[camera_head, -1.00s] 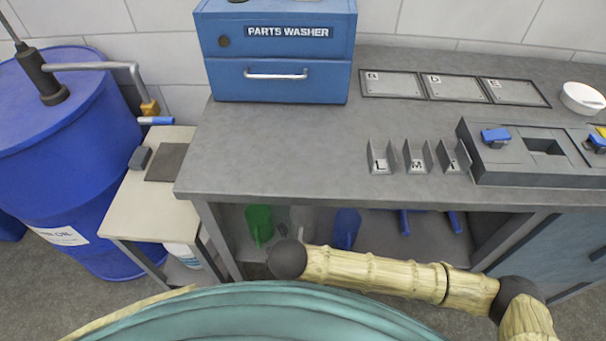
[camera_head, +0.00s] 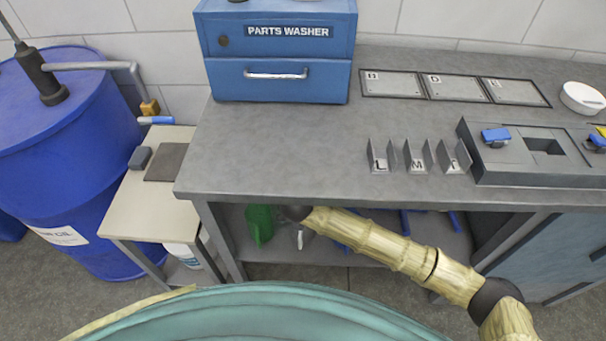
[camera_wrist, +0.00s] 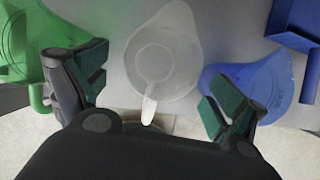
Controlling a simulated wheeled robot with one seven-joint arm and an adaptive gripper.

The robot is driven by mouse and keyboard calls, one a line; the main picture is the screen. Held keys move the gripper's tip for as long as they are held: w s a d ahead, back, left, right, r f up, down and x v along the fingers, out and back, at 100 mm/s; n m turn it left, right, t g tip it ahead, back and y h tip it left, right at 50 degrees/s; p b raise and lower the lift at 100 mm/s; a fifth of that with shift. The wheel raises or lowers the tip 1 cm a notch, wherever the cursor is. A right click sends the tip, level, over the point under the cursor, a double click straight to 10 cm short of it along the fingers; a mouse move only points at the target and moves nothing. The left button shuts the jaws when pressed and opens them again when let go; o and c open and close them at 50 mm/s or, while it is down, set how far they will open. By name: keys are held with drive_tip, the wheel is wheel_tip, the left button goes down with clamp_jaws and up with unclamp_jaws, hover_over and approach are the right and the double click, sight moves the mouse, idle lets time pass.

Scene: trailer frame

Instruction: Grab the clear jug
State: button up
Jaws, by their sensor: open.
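The clear jug (camera_wrist: 165,55) stands on the shelf under the workbench. In the wrist view it is a translucent whitish jug with its handle pointing down toward my gripper (camera_wrist: 155,92). My gripper is open, with one finger on each side of the jug's handle end, and nothing is held. In the head view the jug is mostly hidden behind my arm; a pale bit (camera_head: 304,238) shows below it. A green jug (camera_wrist: 35,40) is beside the left finger, and a blue jug (camera_wrist: 255,85) is close behind the right finger.
Another blue object (camera_wrist: 298,25) is at the upper right of the wrist view. A small side table (camera_head: 150,205) and a blue drum (camera_head: 70,150) stand at left.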

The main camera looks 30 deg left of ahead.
drive_tip(key=shift+w+x, duration=0.15)
drive_tip(key=shift+x, duration=1.2)
drive_tip(key=shift+w+x, duration=0.15)
drive_tip(key=shift+x, duration=1.2)
drive_tip(key=shift+a+r, duration=0.15)
drive_tip(key=shift+c, duration=0.4)
drive_tip(key=c, duration=1)
